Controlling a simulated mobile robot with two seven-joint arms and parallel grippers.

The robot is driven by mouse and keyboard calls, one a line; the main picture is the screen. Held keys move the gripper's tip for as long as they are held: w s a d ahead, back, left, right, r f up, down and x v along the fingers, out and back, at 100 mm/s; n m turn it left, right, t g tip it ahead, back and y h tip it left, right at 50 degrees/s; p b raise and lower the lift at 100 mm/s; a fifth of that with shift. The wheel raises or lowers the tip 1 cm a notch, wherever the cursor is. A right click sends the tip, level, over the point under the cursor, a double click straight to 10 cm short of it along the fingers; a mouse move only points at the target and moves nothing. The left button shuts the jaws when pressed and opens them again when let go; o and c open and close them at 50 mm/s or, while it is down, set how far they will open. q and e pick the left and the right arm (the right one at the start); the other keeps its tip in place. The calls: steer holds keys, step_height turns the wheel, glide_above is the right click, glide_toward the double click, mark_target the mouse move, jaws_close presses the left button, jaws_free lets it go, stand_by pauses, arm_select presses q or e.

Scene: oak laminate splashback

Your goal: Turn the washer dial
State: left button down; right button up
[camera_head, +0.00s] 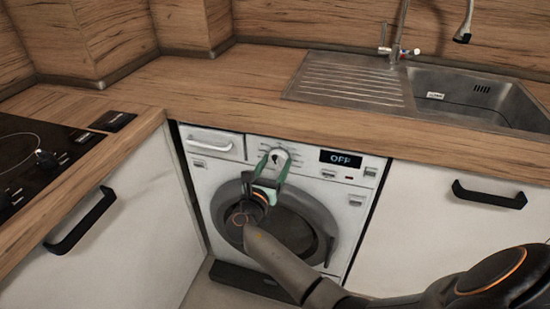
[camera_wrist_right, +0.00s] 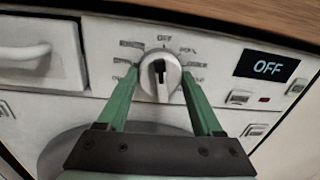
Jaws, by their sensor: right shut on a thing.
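The washer (camera_head: 345,205) stands under the wooden counter. Its round white dial (camera_wrist_right: 147,84) is on the top panel, and its dark pointer stands upright toward the OFF label. The display (camera_head: 347,159) reads OFF, and this also shows in the right wrist view (camera_wrist_right: 267,65). My right gripper (camera_head: 275,161) has its green fingers on either side of the dial and is shut on it. The fingers also show in the right wrist view (camera_wrist_right: 160,80). My right arm hides part of the round door. My left gripper is not in view.
The detergent drawer (camera_head: 215,143) is left of the dial, and small buttons (camera_head: 328,175) are to its right. The counter edge (camera_head: 290,130) overhangs just above. Cabinet handles (camera_head: 82,220) stick out on both sides. A sink (camera_head: 465,95) and hob (camera_head: 35,150) are in the counter.

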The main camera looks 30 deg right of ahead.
steer(key=n+p, duration=0.2)
steer(key=p, duration=0.1)
steer(key=shift+r+n+p, duration=0.3)
steer(key=shift+r, duration=0.1)
steer(key=shift+d+f+n+p, duration=0.1)
steer(key=shift+n+p, duration=0.6)
steer(key=shift+p, duration=0.05)
steer(key=shift+f+n+p, duration=0.1)
steer(key=shift+n+p, duration=0.4)
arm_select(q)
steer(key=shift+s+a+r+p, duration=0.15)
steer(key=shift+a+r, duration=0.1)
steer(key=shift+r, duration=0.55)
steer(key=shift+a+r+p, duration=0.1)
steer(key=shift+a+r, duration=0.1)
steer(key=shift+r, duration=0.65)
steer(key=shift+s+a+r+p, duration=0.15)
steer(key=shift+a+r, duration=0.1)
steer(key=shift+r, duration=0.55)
arm_select(e)
steer(key=shift+f+n, duration=0.1)
steer(key=shift+n, duration=0.5)
steer(key=o, duration=1)
steer(key=shift+c, duration=0.2)
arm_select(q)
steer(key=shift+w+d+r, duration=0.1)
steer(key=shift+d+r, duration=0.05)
arm_select(e)
steer(key=o, duration=0.4)
steer(key=shift+f, duration=0.1)
